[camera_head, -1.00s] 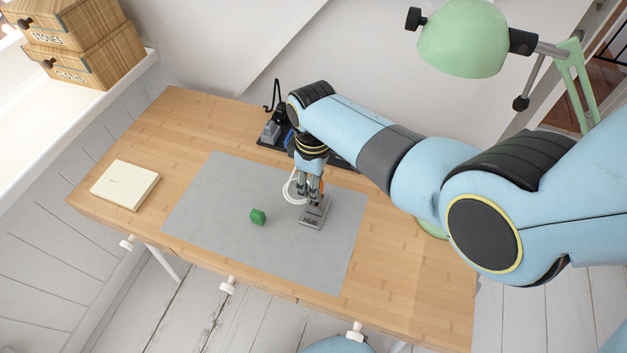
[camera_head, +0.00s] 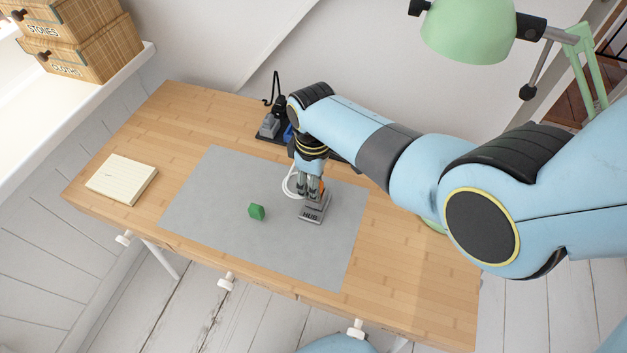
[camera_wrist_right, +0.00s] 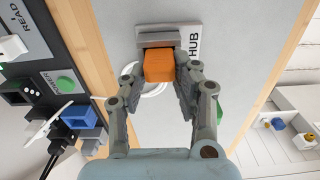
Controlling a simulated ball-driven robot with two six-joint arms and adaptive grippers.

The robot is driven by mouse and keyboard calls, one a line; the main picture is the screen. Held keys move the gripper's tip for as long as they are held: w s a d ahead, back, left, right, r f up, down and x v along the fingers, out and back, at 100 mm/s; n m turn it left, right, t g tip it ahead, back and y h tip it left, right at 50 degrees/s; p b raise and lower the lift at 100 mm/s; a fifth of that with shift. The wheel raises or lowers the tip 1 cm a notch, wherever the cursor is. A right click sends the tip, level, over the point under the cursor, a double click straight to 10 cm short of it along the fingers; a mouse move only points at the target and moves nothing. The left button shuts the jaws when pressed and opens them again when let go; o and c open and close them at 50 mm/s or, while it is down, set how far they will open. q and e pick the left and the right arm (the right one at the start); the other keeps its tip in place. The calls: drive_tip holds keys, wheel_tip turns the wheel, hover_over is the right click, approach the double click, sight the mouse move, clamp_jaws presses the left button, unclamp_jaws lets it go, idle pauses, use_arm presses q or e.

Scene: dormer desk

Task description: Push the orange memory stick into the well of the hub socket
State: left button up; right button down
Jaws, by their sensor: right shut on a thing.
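The orange memory stick (camera_wrist_right: 159,66) is held between the fingers of my right gripper (camera_wrist_right: 160,84). In the head view, that gripper (camera_head: 311,190) points down at the grey hub socket (camera_head: 312,213), which lies on the grey mat. In the right wrist view, the far end of the stick meets the hub (camera_wrist_right: 181,34) at its block-like part, beside the HUB lettering. The stick and fingers hide the well, so I cannot tell how deep the stick sits. My left gripper is out of view.
A green block (camera_head: 256,211) lies on the mat (camera_head: 220,190) left of the hub. A white cable loop (camera_head: 290,184) lies beside the gripper. A dark panel with sockets (camera_head: 268,133) stands at the back. A notepad (camera_head: 122,179) lies at the left.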

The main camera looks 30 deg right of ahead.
drive_tip(key=shift+f, duration=0.25)
drive_tip(key=c, duration=0.9)
unclamp_jaws()
drive_tip(key=shift+c, duration=0.2)
drive_tip(key=shift+r, duration=0.1)
wheel_tip(320, 180, up, 12)
